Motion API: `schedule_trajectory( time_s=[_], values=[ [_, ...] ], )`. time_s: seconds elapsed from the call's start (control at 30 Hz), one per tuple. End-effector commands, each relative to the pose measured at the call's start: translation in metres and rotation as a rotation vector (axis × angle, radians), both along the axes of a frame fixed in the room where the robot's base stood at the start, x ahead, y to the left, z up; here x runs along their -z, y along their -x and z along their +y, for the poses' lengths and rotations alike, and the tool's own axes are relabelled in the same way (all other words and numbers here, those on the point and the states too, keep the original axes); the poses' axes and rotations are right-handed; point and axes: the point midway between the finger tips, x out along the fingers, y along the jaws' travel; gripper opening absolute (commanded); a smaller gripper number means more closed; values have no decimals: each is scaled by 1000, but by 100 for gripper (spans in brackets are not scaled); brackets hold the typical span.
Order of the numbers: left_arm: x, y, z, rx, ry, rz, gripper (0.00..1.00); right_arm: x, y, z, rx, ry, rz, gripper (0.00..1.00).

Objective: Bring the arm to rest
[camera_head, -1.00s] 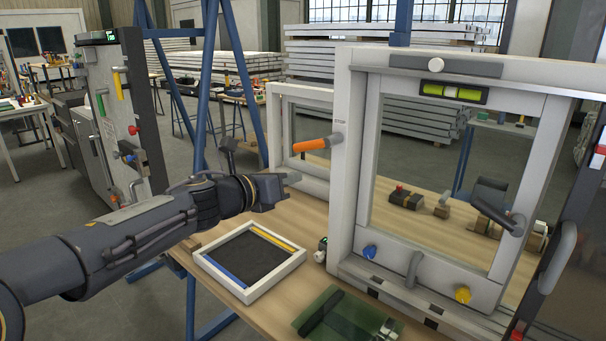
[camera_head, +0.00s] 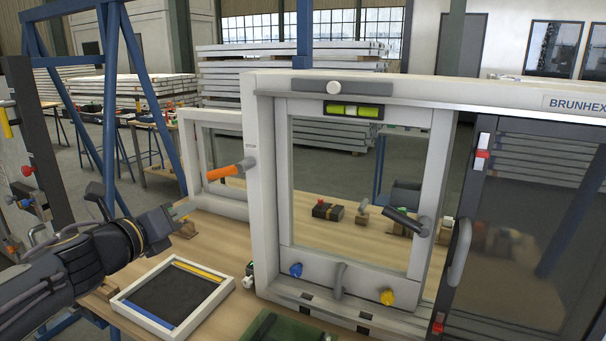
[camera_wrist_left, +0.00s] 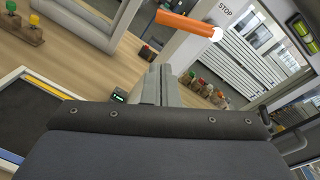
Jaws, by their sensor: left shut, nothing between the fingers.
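My left arm comes in from the left in the head view. Its gripper (camera_head: 182,210) is shut and empty, above the wooden table (camera_head: 215,247), left of the large white container frame (camera_head: 262,210). In the left wrist view the shut fingers (camera_wrist_left: 160,85) point toward the orange handle (camera_wrist_left: 187,24), which lies beyond them and apart. The same handle shows in the head view (camera_head: 226,171) on the frame's left post. My right gripper is not in view.
A white-rimmed tray (camera_head: 215,300) with a dark inside lies below my left gripper. A smaller white frame (camera_head: 233,207) stands behind it. A dark glazed door (camera_head: 530,220) is at the right.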

Motion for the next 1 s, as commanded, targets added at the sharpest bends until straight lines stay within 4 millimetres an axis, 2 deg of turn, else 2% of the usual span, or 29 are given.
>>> schedule_trajectory(
  time_s=[0.03,0.13,0.2,0.27,0.3,0.37,0.4,0.5,0.6,0.73,0.77,1.0],
  values=[
    [-12,10,11,-85,152,27,0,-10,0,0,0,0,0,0],
    [-13,38,38,-308,582,124,0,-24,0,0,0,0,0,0],
    [2,65,52,-479,927,218,0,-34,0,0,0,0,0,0],
    [23,93,56,-626,1219,307,0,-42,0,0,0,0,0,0],
    [39,113,54,-725,1408,371,0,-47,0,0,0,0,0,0],
    [66,145,43,-882,1680,477,0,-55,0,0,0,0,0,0],
    [82,166,32,-985,1847,550,0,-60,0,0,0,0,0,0],
    [115,214,-3,-1228,2168,723,0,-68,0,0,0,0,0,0],
    [133,250,-35,-1428,2367,865,0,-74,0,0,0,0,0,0],
    [144,277,-63,-1597,2490,984,0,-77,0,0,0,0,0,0],
    [145,280,-66,1615,-2501,-997,0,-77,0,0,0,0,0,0],
    [147,285,-72,1607,-2450,-993,0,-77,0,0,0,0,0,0]
  ],
)
